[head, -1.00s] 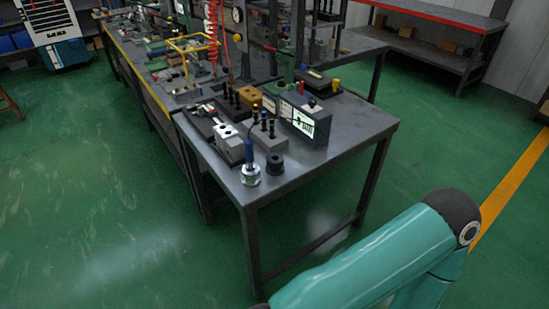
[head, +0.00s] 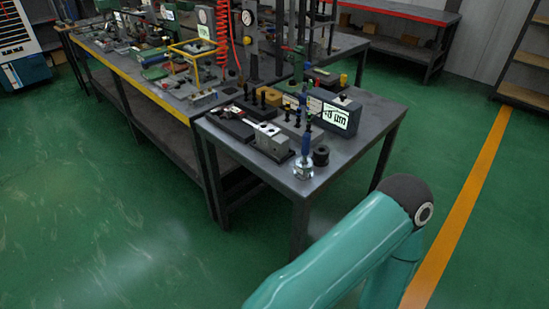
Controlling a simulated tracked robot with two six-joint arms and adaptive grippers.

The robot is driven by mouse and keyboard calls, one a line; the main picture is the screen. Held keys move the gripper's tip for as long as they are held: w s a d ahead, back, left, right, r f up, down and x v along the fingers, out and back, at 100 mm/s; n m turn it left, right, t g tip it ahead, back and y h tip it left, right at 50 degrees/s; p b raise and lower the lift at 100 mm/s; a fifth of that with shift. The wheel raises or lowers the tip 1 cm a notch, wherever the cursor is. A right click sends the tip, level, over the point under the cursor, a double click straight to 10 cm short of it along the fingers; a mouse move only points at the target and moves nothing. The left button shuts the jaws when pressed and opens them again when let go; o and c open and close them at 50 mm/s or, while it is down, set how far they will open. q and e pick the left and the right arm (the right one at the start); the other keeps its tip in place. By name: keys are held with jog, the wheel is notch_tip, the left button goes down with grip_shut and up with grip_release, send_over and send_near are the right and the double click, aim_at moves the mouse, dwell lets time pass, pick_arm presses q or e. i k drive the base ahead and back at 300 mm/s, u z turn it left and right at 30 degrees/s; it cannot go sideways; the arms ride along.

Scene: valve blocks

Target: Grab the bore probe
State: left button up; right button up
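A tool with a blue upright handle (head: 306,143), which looks like the bore probe, stands at the near corner of the grey table (head: 348,152). Its lower end is at a silver ring (head: 303,171), but I cannot tell how far it sits inside. A gauge box (head: 341,117) with a lit display stands behind it to the right. A black ring (head: 321,155) lies just right of the silver one. A light grey block (head: 271,143) is to its left. Neither of my grippers is in view; only a teal link of my arm shows at lower right.
A dark plate (head: 233,126) and a small block with upright pins fill the table's left and middle. A long workbench (head: 150,88) with a yellow edge adjoins at left. A red-edged shelf (head: 400,40) is at the back. Green floor in front is clear.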

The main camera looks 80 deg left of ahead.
aim_at(307, 136)
jog(key=u, duration=0.15)
jog(key=k, duration=0.35)
jog(key=z, duration=1.35)
jog(key=i, duration=0.1)
jog(key=u, duration=3.4)
jog(key=i, duration=1.05)
jog(key=z, duration=0.15)
jog(key=k, duration=0.85)
jog(key=u, duration=0.25)
jog(key=i, duration=0.85)
jog(key=z, duration=0.1)
